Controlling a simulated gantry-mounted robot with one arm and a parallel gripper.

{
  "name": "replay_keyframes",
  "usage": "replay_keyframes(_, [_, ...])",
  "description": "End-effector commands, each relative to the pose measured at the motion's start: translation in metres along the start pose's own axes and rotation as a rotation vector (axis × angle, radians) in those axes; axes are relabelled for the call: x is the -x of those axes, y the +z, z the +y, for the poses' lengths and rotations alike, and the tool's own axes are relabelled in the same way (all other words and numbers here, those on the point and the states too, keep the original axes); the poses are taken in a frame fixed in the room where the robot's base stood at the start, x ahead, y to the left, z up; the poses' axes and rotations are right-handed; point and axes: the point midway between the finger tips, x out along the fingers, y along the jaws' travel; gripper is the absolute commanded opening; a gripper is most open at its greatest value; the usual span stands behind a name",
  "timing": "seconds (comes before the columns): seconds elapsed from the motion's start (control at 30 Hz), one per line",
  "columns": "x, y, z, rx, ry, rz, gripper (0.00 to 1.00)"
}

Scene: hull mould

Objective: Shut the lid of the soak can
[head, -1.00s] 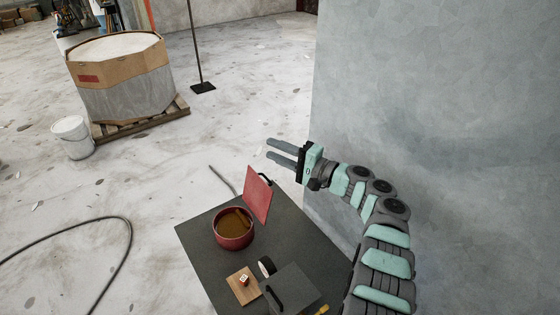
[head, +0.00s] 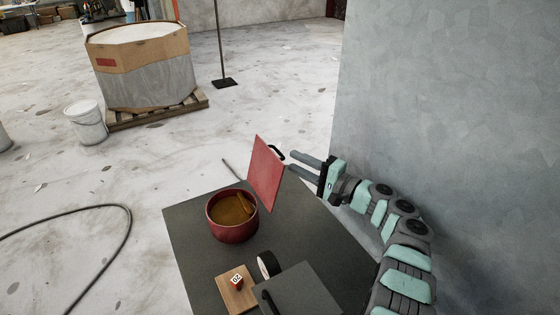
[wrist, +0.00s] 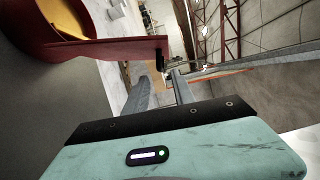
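The soak can (head: 232,231) is a round red pot with brown liquid inside, standing on a dark grey table. Its square red lid (head: 267,172) stands upright on the can's right side, open, with a black handle (head: 277,153) on its outer face. My gripper (head: 299,164) is to the right of the lid, behind its outer face, with its two fingers apart and nothing seen between them.
A grey wall (head: 450,100) rises close on the right. Open floor lies left.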

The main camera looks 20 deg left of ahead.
Motion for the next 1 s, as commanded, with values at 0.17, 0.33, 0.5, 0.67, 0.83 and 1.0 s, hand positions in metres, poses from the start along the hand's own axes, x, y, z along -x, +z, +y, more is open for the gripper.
replay_keyframes(0.17, [-0.029, 0.001, 0.005, 0.004, 0.001, -0.005, 0.31])
replay_keyframes(0.33, [-0.050, 0.001, 0.007, 0.003, 0.001, -0.003, 0.31])
replay_keyframes(0.5, [-0.062, 0.001, 0.004, 0.004, 0.001, -0.004, 0.31])
replay_keyframes(0.67, [-0.067, 0.001, 0.001, 0.002, 0.000, -0.003, 0.31])
replay_keyframes(0.83, [-0.069, 0.001, -0.001, 0.001, -0.001, -0.002, 0.31])
replay_keyframes(1.0, [-0.069, 0.001, -0.001, 0.001, 0.000, -0.002, 0.31])
